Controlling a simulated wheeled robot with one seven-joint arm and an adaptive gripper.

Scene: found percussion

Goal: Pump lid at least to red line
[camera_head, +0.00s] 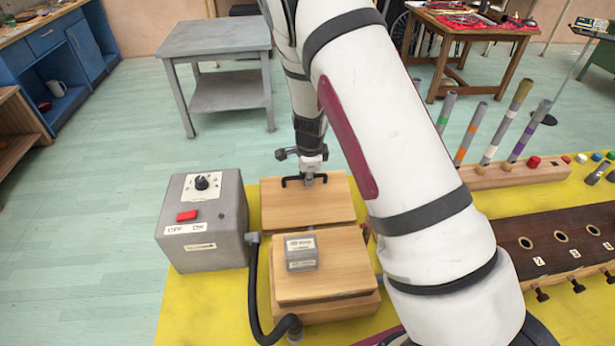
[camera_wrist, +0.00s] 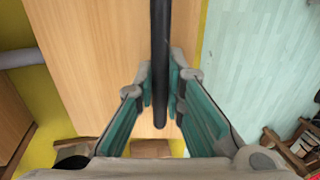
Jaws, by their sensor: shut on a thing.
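The light wooden lid (camera_head: 300,207) is at the far end of the wooden pump box (camera_head: 325,310) on the yellow table. A black bar handle (camera_head: 290,182) is mounted on the lid near its far edge. My gripper (camera_head: 309,177) reaches down from above and is shut on this handle. In the wrist view the handle (camera_wrist: 160,45) runs between the two teal-padded fingers (camera_wrist: 161,90), over the pale wood of the lid (camera_wrist: 100,50). I cannot make out a red line in either view.
A small grey labelled block (camera_head: 301,253) sits on the near wooden panel. A grey control box (camera_head: 202,220) with a red button stands to the left, with a black hose (camera_head: 254,290) beside it.

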